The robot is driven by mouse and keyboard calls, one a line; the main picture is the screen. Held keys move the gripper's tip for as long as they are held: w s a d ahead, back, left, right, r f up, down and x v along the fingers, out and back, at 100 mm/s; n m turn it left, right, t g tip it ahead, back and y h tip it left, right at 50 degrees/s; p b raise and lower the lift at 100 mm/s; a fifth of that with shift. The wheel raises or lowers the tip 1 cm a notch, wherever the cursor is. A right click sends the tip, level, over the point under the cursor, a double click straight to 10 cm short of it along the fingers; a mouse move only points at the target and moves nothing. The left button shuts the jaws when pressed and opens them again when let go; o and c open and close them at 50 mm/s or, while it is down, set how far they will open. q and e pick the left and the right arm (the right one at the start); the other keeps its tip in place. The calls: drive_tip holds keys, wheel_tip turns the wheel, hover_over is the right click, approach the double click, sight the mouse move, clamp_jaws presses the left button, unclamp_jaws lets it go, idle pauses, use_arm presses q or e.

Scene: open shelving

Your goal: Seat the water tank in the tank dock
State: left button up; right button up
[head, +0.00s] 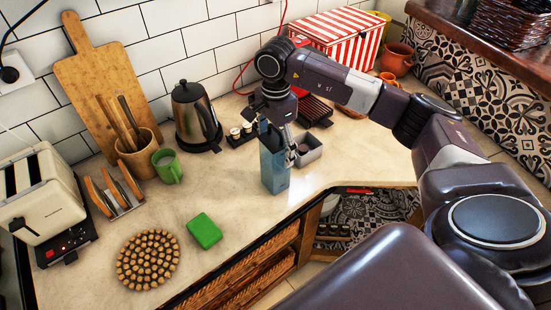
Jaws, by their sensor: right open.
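The water tank (274,172) looks like a tall blue-grey, see-through container. It stands upright on the counter near its front edge. My right gripper (291,155) points down at the tank's top and right side. Its fingers are open, and I cannot tell whether they touch the tank. A small grey open-topped box (311,153), which looks like the tank dock, sits just right of the tank. The gripper partly hides the box and the tank's upper part. My left gripper is not in view.
A steel kettle (195,113) and a small black rack (239,137) stand left of my right gripper. A red appliance and a red-striped box (335,40) are behind it. A green sponge (204,231) and a round trivet (147,260) lie front left. The counter right of the grey box is clear.

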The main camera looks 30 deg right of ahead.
drive_tip(key=shift+f, duration=1.25)
drive_tip(key=c, duration=1.7)
drive_tip(key=shift+w+r, duration=0.1)
drive_tip(key=shift+c, duration=0.6)
drive_tip(key=shift+r, duration=0.1)
